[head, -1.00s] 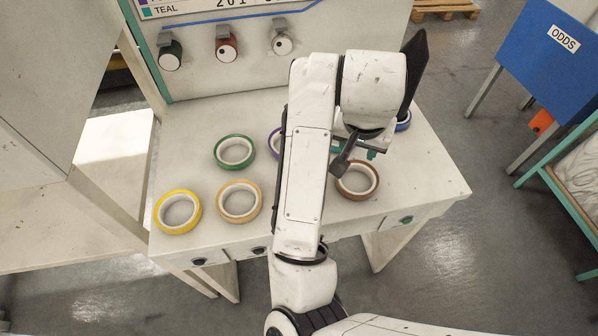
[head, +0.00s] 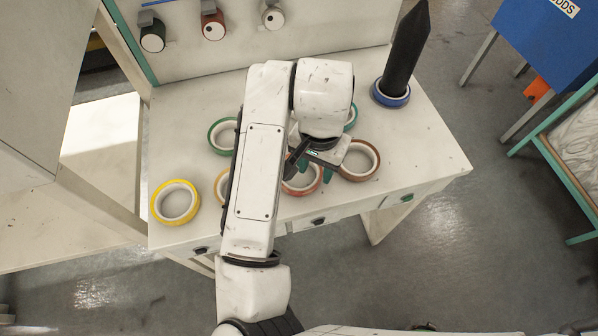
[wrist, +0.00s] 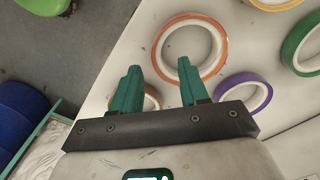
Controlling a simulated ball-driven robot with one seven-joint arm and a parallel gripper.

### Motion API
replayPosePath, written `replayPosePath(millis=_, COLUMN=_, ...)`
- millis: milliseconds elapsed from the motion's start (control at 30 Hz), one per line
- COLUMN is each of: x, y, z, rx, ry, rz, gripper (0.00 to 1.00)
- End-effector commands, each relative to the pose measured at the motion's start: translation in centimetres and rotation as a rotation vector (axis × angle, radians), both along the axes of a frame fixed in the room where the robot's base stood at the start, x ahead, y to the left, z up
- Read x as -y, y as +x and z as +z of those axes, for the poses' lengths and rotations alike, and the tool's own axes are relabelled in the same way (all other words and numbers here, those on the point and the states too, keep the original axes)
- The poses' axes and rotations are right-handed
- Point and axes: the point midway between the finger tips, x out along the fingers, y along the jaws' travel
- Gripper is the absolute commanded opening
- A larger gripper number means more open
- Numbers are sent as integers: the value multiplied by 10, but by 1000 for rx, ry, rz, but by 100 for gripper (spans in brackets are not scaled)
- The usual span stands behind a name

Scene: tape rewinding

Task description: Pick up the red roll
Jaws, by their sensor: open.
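The red roll (head: 302,187), an orange-red ring with a white core, lies flat on the white table near its front edge, partly hidden by my arm and gripper. My gripper (head: 315,172) is open and empty, above the table between the red roll and the brown roll (head: 374,157). Its two teal fingers (wrist: 158,68) are apart in the wrist view. The brown roll (wrist: 150,106) shows partly behind and between them there.
A yellow roll (head: 174,184), a green roll (head: 215,131) and a purple roll (wrist: 264,97) also lie on the table (head: 400,195). A tall black cone (head: 406,50) stands at a blue roll (head: 391,101). The front right of the table is clear.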

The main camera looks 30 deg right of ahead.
Motion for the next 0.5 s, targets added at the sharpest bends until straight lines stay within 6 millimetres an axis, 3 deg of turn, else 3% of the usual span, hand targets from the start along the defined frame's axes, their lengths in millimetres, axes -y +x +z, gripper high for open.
replayPosePath(millis=300, x=2, y=-2, z=-41, rx=-4, ry=0, rz=3, gripper=44)
replayPosePath(millis=500, x=3, y=-2, z=-47, rx=-1, ry=-1, rz=1, gripper=44)
